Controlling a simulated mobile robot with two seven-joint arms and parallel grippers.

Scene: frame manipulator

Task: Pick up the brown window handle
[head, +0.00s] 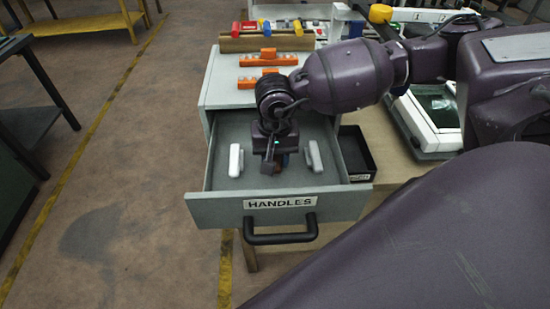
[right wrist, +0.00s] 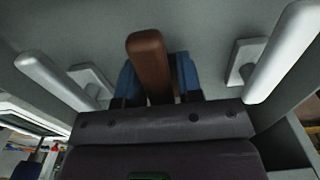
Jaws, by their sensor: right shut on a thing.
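The brown window handle (right wrist: 150,62) sits between the blue-padded fingers of my right gripper (right wrist: 158,80) in the right wrist view. The right gripper is shut on it, inside the open grey drawer (head: 225,205) labelled HANDLES. In the head view my right gripper (head: 275,165) points down into the drawer and mostly hides the brown handle. A white handle (head: 236,160) lies to its left and another white handle (head: 314,156) to its right; they also show at both sides of the right wrist view. My left gripper is not in view.
A black bin (head: 358,155) stands right of the drawer. Orange pieces (head: 266,59) lie on the cabinet top behind, with a wooden rack (head: 266,42) beyond. Open floor lies to the left.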

